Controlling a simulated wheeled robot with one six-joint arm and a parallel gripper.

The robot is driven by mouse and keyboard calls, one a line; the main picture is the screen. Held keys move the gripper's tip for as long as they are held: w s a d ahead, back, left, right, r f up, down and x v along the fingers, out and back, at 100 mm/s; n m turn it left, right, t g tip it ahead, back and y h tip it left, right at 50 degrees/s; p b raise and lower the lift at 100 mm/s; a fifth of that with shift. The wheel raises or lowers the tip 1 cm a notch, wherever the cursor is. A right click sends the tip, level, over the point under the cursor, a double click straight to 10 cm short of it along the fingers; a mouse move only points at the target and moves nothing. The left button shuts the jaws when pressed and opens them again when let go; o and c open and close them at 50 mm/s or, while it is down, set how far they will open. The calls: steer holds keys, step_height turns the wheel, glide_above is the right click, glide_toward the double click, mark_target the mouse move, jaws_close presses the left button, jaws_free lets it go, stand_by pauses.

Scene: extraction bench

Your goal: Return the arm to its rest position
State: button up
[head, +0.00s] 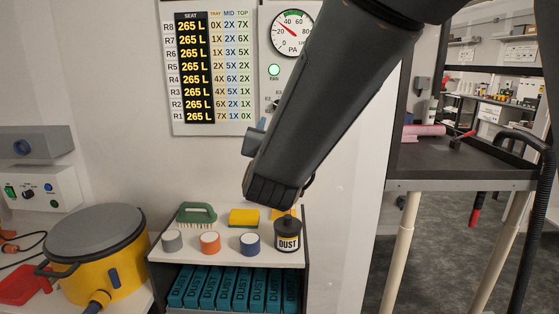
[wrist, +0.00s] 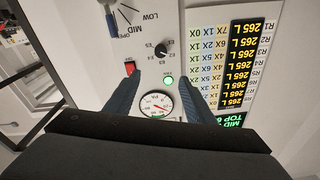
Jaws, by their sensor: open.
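My gripper (wrist: 159,78) shows in the wrist view as two dark blue fingers spread apart with nothing between them. Beyond them is the wall panel, seen upside down, with a round gauge (wrist: 156,104), a lit green lamp (wrist: 168,80), a red switch (wrist: 129,68) and a black knob (wrist: 161,49). In the head view my arm reaches down from the top right in front of the panel. Only a bit of blue gripper (head: 254,138) shows past my arm there; the rest is hidden. I cannot tell how far the fingers are from the panel.
A yellow drum (head: 112,262) is at left. A dark-topped bench (head: 460,172) stands at right. A readout board (head: 194,70) hangs on the wall.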

steer(key=s+d+f+n+g+y+b, duration=0.1)
steer(key=s+d+f+g+b, duration=0.15)
steer(key=f, duration=0.55)
steer(key=s+d+f+n+g+b, duration=0.1)
steer(key=d+f+g, duration=0.25)
steer(key=f, duration=0.45)
steer(key=s+d+f+n+g+y+b, duration=0.1)
steer(key=s+d+f+g, duration=0.15)
steer(key=f, duration=0.55)
steer(key=s+d+f+g+b, duration=0.1)
steer(key=s+d+f+g, duration=0.2)
steer(key=s, duration=0.3)
steer(key=s+d+f+g+h+b, duration=0.1)
steer(key=s+d+f+g, duration=0.3)
steer(key=s, duration=0.3)
steer(key=s+d+f+g+b, duration=0.1)
steer(key=s+d+f+g, duration=0.2)
steer(key=s, duration=0.4)
step_height(320, 180, down, 3)
steer(key=shift+d+r+g+h+b, duration=0.2)
steer(key=shift+d+g+h+b, duration=0.15)
steer(key=shift+d, duration=0.4)
steer(key=shift+c, duration=0.4)
stand_by(1.3)
